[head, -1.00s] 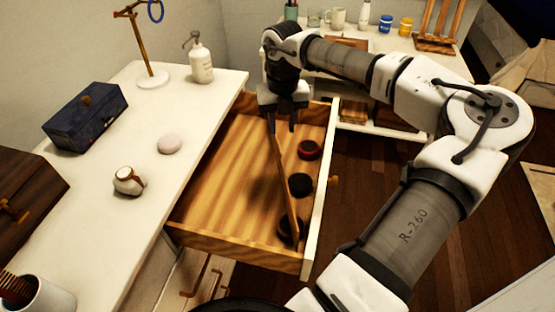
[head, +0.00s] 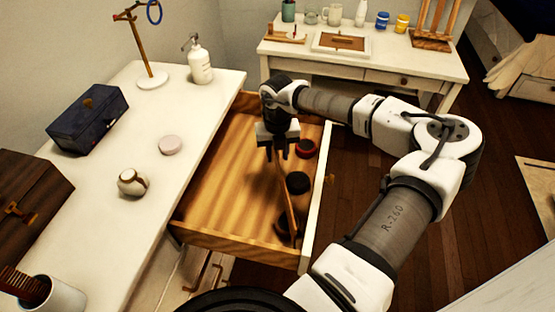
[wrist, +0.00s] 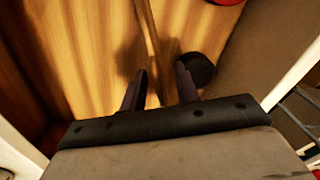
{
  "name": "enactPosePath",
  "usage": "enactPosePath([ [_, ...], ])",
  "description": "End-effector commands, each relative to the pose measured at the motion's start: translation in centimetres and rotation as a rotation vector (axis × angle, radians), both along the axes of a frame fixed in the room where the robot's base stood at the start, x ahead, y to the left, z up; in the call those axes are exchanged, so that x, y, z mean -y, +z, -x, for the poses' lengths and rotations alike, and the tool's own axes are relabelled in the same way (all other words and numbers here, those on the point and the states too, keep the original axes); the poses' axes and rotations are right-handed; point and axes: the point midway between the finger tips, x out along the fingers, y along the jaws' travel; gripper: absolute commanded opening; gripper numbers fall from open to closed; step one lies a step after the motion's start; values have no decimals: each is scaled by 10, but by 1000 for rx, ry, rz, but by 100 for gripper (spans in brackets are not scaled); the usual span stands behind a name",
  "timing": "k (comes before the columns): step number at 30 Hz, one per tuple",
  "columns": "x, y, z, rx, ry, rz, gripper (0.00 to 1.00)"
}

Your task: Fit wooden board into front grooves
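The thin wooden board (head: 287,203) stands on edge inside the pulled-out wooden drawer (head: 228,180), running lengthwise near the drawer's white front (head: 318,200). My gripper (head: 278,153) points down over the board's far part. In the wrist view the board (wrist: 150,40) passes between the two fingers (wrist: 160,82), with a gap visible on each side, so my gripper looks open around it. The board's far end is partly hidden by my gripper in the head view. I cannot make out the front grooves.
A red-and-black round item (head: 306,148) and a dark round item (head: 298,183) lie between board and drawer front; another dark one (head: 286,228) is by the board's near end. The white top (head: 190,110) holds a blue box (head: 88,118) and pump bottle (head: 200,62).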

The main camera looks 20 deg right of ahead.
Motion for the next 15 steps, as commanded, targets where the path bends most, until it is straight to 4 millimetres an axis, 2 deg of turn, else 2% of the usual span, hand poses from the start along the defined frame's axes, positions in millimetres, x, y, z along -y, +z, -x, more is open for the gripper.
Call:
enactPosePath([
  [2,0,0,0,0,0,0,31],
  [9,0,0,0,0,0,0,0],
  [15,0,1,0,0,0,0,0],
])
